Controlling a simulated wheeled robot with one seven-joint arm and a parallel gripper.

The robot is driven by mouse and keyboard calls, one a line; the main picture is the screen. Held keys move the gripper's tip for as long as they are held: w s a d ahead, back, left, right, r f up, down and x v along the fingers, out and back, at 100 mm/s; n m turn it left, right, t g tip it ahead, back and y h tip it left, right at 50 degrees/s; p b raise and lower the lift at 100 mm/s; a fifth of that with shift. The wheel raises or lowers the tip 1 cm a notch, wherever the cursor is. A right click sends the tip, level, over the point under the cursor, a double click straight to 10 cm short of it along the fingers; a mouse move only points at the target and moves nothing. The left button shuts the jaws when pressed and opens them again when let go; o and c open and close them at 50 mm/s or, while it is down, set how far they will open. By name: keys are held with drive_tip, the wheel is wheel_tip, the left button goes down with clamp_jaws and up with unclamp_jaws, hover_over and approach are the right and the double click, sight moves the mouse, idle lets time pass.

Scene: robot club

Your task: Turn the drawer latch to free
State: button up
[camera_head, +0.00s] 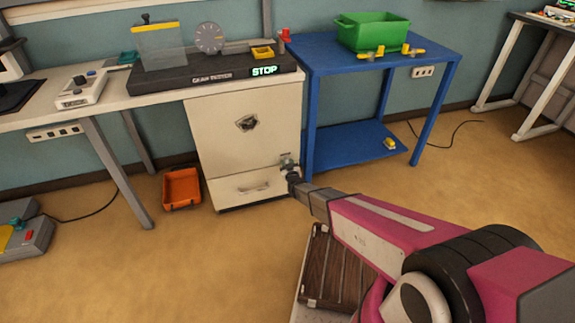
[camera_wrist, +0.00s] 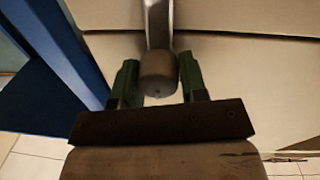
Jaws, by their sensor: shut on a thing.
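The drawer latch (camera_head: 286,160) is a small grey fitting at the top right corner of the white cabinet's bottom drawer (camera_head: 235,190). My gripper (camera_head: 290,174) reaches it from the front right and partly hides it. In the wrist view, the latch (camera_wrist: 158,25) is a grey lever with a rounded end, running from the top edge down to mid-frame. The green fingers of my gripper (camera_wrist: 158,80) are shut on the rounded end, one on each side. The drawer appears closed.
A blue table (camera_head: 355,52) with a green bin (camera_head: 372,32) stands right of the white cabinet (camera_head: 245,100). An orange crate (camera_head: 182,190) lies on the floor to its left. A brown slatted case (camera_head: 335,270) is near my arm. Floor in front of the drawer is clear.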

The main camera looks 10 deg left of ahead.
drive_tip(key=shift+m, duration=0.3)
drive_tip(key=m, duration=0.4)
drive_tip(key=shift+d+r, duration=0.1)
drive_tip(key=m, duration=0.4)
drive_tip(key=shift+m+g, duration=0.3)
drive_tip(key=m, duration=0.4)
drive_tip(key=shift+w+d, duration=0.1)
drive_tip(key=shift+m, duration=2)
drive_tip(key=o, duration=0.9)
